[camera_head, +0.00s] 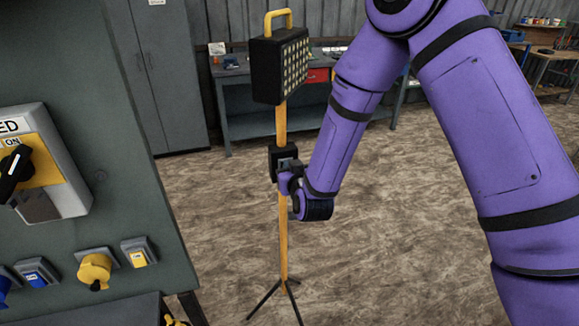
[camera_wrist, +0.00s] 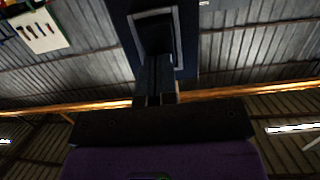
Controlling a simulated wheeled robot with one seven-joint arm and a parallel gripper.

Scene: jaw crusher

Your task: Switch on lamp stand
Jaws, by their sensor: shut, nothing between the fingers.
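The lamp stand (camera_head: 282,235) is a yellow pole on dark tripod legs. It stands upright in the middle of the head view, with a black lamp head (camera_head: 279,67) and yellow handle on top. A black switch box (camera_head: 275,162) is fixed partway up the pole. My gripper (camera_head: 287,164) is shut and empty, its fingertips at the switch box. In the wrist view the shut fingers (camera_wrist: 155,98) point at a dark box with a grey-framed rocker (camera_wrist: 155,38). They overlap its lower part; I cannot tell whether they touch it. The lamp panel looks unlit.
A grey-green control panel (camera_head: 75,190) with a black rotary switch (camera_head: 15,173) and coloured sockets stands close at left. A workbench (camera_head: 240,122) and a grey cabinet (camera_head: 158,75) are behind the lamp. The floor around the tripod is clear.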

